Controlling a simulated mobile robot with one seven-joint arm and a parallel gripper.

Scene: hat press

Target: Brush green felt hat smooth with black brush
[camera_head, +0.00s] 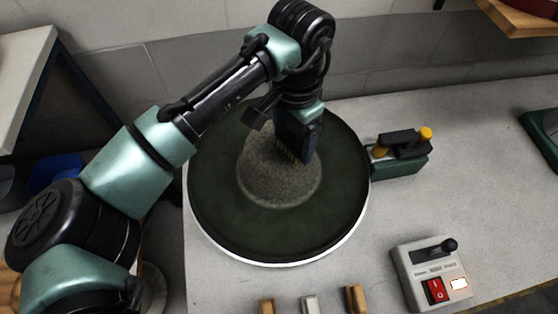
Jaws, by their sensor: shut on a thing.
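The felt hat lies brim-down on a round white-rimmed stand at the left of the table. Its wide brim (225,215) is dark green; its crown (275,182) looks greyish and speckled. My gripper (295,122) points down over the crown's upper right side, shut on a dark brush (300,143). Pale bristles show along the brush's lower left edge, at or very near the crown; I cannot tell whether they touch. The fingers are largely hidden by the dark brush and wrist. The crown's far right side is partly hidden by the brush.
A green device with yellow knobs (400,153) stands close to the brim's right. A grey control box (432,274) with a red switch and black lever sits at front right. Small blocks (310,303) line the front. The table's right middle is clear; a wall stands behind.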

